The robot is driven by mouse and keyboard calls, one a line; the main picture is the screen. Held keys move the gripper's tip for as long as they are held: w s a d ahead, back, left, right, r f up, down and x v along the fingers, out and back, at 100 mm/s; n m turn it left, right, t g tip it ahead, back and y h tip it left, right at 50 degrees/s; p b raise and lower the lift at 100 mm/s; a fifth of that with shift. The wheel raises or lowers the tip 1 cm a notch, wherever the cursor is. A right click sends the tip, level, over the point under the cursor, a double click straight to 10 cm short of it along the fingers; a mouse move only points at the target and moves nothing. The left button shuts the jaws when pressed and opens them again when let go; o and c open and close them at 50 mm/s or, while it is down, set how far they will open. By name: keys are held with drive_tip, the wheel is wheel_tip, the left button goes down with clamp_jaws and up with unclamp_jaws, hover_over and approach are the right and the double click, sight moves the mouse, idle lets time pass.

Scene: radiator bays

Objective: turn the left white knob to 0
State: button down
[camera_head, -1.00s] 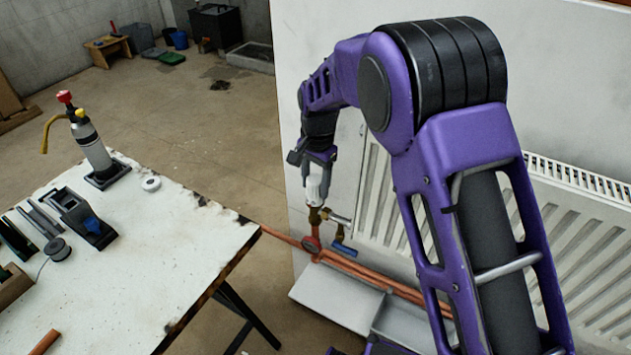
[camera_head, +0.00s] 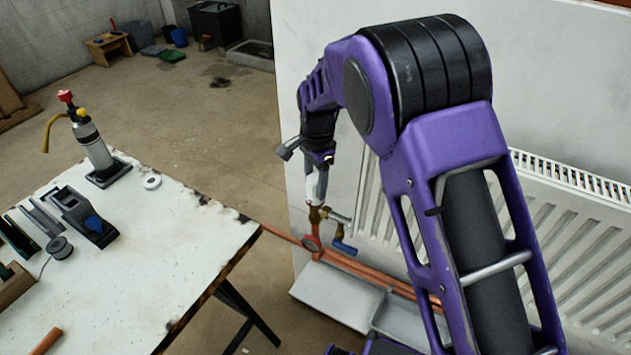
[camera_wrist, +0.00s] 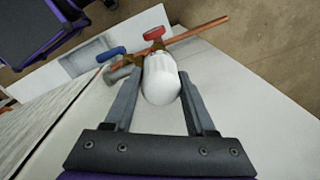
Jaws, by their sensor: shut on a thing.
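The white knob (camera_wrist: 160,82) is a rounded white cap on a brass valve at the end of the radiator pipework. In the wrist view it sits between the two fingers of my gripper (camera_wrist: 157,88), which is shut on it. In the head view my gripper (camera_head: 315,180) points down onto the white knob (camera_head: 311,190), which is partly covered by the fingers. No scale or number on the knob can be read in either view.
A blue lever handle (camera_head: 344,248) and a red round handle (camera_head: 312,243) sit on the copper pipes (camera_head: 375,277) below the knob. The white radiator (camera_head: 590,250) is to the right. A worktable (camera_head: 150,260) with tools stands at the left.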

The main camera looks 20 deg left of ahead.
sight(316, 180)
drive_tip(key=shift+c, duration=1.1)
unclamp_jaws()
wheel_tip(316, 180, up, 18)
drive_tip(key=shift+s+d+f, duration=0.15)
drive_tip(key=shift+d+f, duration=0.1)
drive_tip(key=shift+s, duration=0.15)
